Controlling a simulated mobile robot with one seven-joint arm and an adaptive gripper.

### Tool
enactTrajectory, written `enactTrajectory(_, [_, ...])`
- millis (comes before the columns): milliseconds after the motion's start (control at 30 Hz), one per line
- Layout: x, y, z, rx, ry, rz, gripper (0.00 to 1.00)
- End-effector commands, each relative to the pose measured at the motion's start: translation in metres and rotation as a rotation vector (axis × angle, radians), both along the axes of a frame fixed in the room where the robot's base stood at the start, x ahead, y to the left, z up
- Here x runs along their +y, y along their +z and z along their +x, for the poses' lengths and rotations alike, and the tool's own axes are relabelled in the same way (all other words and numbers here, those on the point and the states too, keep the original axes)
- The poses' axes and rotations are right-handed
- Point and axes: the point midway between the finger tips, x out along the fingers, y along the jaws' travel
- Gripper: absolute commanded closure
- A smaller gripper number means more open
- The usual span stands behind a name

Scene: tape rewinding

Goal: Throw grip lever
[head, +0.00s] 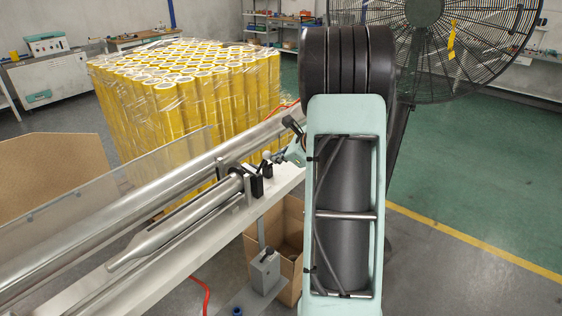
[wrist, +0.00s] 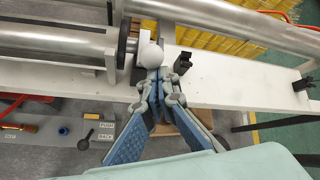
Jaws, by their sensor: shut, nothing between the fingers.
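The grip lever shows in the wrist view as a pale round knob (wrist: 151,55) at the end of the metal shaft, beside its mount. In the head view a small knob (head: 267,155) shows next to the black mounts, left of my gripper. My gripper (wrist: 153,78) is shut and empty, its fingertips just below the knob in the wrist view. I cannot tell whether they touch it. In the head view my gripper (head: 291,152) is small and partly hidden behind my arm. The rest of the lever is hidden.
Metal shafts (head: 190,220) run along a white beam (wrist: 235,93). A black bracket (wrist: 183,62) stands right of the knob. A black-knobbed control (wrist: 83,144) with labels is below left. Yellow rolls (head: 185,90) stand behind, a fan (head: 470,50) at right.

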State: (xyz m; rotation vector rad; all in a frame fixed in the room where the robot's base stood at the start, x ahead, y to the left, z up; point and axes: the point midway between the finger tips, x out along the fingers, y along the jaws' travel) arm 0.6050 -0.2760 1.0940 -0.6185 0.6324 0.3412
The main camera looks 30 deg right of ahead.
Motion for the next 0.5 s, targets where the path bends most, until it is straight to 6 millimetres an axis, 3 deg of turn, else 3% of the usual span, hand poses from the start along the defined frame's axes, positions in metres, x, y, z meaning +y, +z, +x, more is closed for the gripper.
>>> enactTrajectory(500, [0.01,0.018,0.022,-0.007,0.005,0.003,1.0])
